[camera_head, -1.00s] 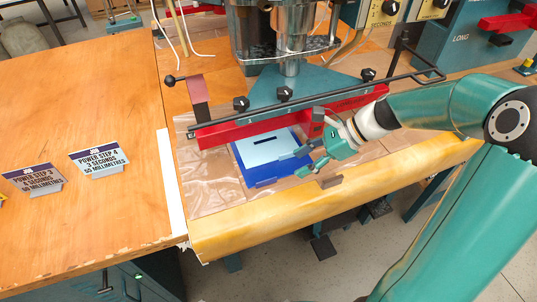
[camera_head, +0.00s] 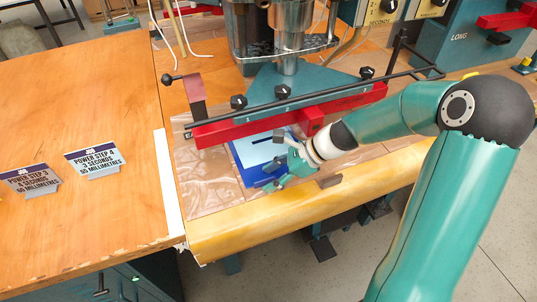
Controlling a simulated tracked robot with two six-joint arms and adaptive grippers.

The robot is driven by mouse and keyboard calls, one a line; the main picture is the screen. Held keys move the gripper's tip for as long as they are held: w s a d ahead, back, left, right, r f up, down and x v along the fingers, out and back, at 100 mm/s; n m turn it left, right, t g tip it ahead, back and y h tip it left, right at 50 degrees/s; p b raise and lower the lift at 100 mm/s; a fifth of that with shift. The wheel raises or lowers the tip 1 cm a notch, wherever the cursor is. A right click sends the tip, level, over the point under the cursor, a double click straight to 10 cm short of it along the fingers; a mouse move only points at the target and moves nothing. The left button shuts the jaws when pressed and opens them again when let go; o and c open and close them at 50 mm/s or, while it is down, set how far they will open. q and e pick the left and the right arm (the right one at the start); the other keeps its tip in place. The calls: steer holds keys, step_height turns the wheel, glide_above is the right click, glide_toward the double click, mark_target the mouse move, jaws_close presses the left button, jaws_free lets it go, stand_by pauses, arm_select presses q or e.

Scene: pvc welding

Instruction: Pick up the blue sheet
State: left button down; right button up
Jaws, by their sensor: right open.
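The blue sheet (camera_head: 245,173) lies on the clear-covered work area below the red bar of the welding press. A light blue sheet with a dark slot (camera_head: 256,150) lies on top of it, so only the blue edges show. My right gripper (camera_head: 272,174) is open and over the right part of the sheets, its fingers pointing left. It hides their right side. I cannot tell whether the fingers touch the sheets. My left gripper is not in view.
The red bar (camera_head: 240,128) and its black rail run just behind and above the sheets. Two job signs (camera_head: 94,160) (camera_head: 31,181) stand on the left table, which is otherwise mostly clear.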

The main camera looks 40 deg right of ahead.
jaws_close()
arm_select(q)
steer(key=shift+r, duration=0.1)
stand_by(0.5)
